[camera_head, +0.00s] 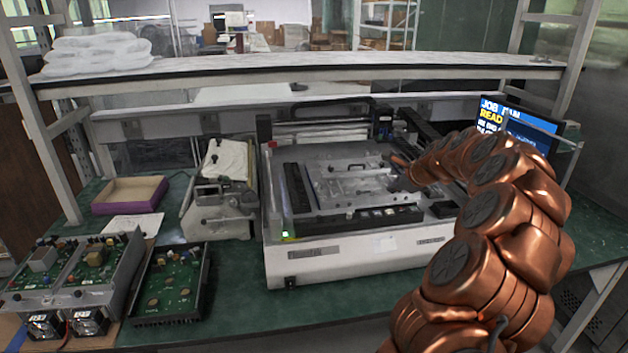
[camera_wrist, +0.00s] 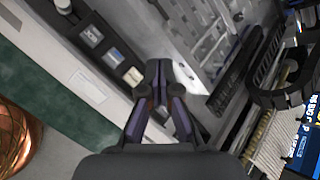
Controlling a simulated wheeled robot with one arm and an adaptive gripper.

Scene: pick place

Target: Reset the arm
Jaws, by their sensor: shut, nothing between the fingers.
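My copper arm reaches in from the right in the head view. My gripper (camera_wrist: 160,85) is shut and empty in the wrist view, with its fingertips together. In the head view my gripper (camera_head: 402,178) is small and dark, above the right part of the white bench machine (camera_head: 340,262). The wrist view shows the machine's metal bed (camera_wrist: 190,30) beneath the fingers. I cannot tell the exact height of the fingertips above it.
A green bench (camera_head: 228,285) holds the machine. Circuit boards (camera_head: 170,283), a grey device (camera_head: 220,205) and a cardboard tray (camera_head: 130,194) stand on the left. A shelf (camera_head: 300,70) spans above the back. A monitor (camera_head: 515,122) stands at the right.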

